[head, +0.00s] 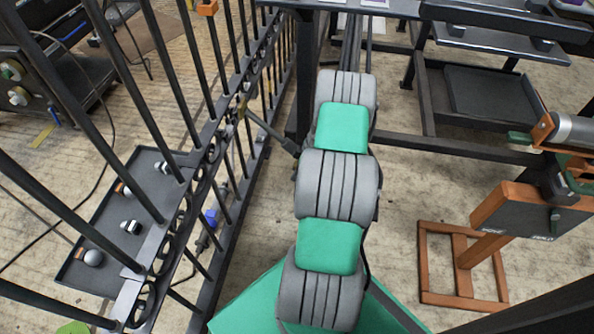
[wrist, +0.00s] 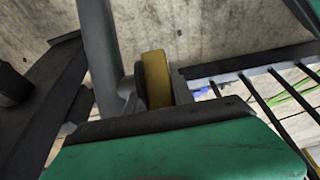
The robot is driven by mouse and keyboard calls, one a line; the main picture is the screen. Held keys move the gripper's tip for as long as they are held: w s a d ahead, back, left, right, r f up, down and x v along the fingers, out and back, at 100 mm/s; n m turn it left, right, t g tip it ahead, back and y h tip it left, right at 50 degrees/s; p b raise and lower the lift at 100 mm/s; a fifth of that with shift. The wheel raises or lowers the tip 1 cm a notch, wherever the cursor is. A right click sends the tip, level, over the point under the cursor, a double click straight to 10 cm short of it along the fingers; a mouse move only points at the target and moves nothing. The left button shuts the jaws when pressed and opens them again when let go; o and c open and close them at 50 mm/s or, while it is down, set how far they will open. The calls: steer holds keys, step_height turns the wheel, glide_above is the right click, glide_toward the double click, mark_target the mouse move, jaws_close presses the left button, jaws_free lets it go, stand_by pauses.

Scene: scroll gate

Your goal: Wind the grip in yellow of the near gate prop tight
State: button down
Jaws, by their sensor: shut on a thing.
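In the head view my arm covers the gripper and the held grip. There the gate (head: 215,120) of dark bars stands left of my arm. A dark strut (head: 270,132) runs from the gate toward my arm, with a small yellowish part (head: 240,107) at its gate end.
A dark tray (head: 105,240) with several small parts lies beyond the gate bars at left. A dark rack (head: 485,95) stands at upper right. A brown stand (head: 490,240) with a grey box is at right. Bare floor shows between my arm and the stand.

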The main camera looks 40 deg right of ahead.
steer(key=shift+s+f+g+h, duration=0.1)
steer(key=shift+f+g+h, duration=0.1)
steer(key=shift+g+h, duration=0.8)
steer(key=c, duration=1.4)
jaws_free()
steer(key=shift+o, duration=0.2)
steer(key=r+p, duration=0.1)
steer(key=r, duration=0.1)
steer(key=r+p, duration=0.1)
steer(key=r, duration=0.2)
steer(key=r+p, duration=0.1)
steer(key=r, duration=0.1)
steer(key=shift+s+d+r, duration=0.35)
steer(key=shift+r, duration=0.05)
